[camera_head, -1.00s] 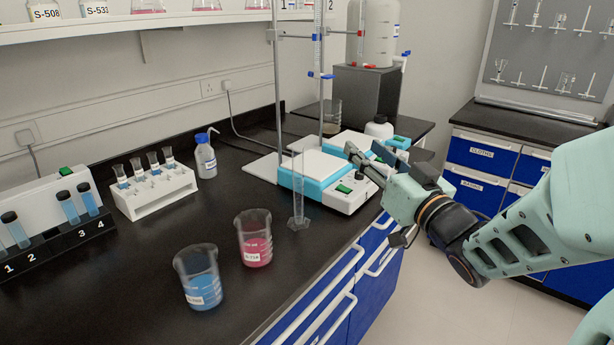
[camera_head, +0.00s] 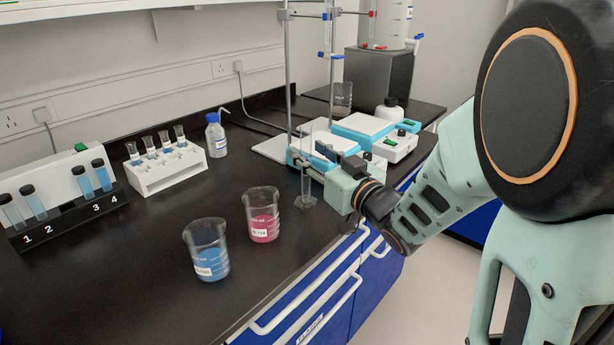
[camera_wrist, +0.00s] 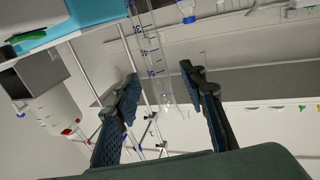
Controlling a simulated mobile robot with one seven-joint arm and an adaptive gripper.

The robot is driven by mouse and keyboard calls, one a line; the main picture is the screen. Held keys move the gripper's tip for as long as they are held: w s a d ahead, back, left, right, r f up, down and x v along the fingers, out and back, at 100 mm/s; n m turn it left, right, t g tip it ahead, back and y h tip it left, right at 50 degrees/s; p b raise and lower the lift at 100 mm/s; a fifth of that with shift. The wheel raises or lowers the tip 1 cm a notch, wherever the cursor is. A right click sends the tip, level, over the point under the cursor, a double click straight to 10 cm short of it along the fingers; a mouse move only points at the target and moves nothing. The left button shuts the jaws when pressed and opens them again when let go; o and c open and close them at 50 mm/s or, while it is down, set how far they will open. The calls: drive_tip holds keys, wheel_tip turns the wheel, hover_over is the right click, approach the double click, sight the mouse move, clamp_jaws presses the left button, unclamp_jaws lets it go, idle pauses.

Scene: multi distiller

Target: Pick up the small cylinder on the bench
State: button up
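The small clear graduated cylinder (camera_head: 306,186) stands upright on the black bench (camera_head: 130,270), near its front edge, with a clear foot. My gripper (camera_head: 311,156) is at the cylinder's upper part, coming from the right, and partly hides it. In the wrist view the picture is upside down. The cylinder (camera_wrist: 152,50), with blue marks, runs down from the top edge between the two dark fingers of my gripper (camera_wrist: 158,75). The fingers are spread apart with a gap on each side of it. Whether it is fully between the fingertips in depth I cannot tell.
A pink beaker (camera_head: 262,215) and a blue beaker (camera_head: 206,250) stand left of the cylinder. Balance-like white and blue devices (camera_head: 368,128) and a metal stand (camera_head: 288,60) are close behind. A white tube rack (camera_head: 165,170) stands farther left.

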drive_tip(key=shift+x, duration=1.15)
clamp_jaws()
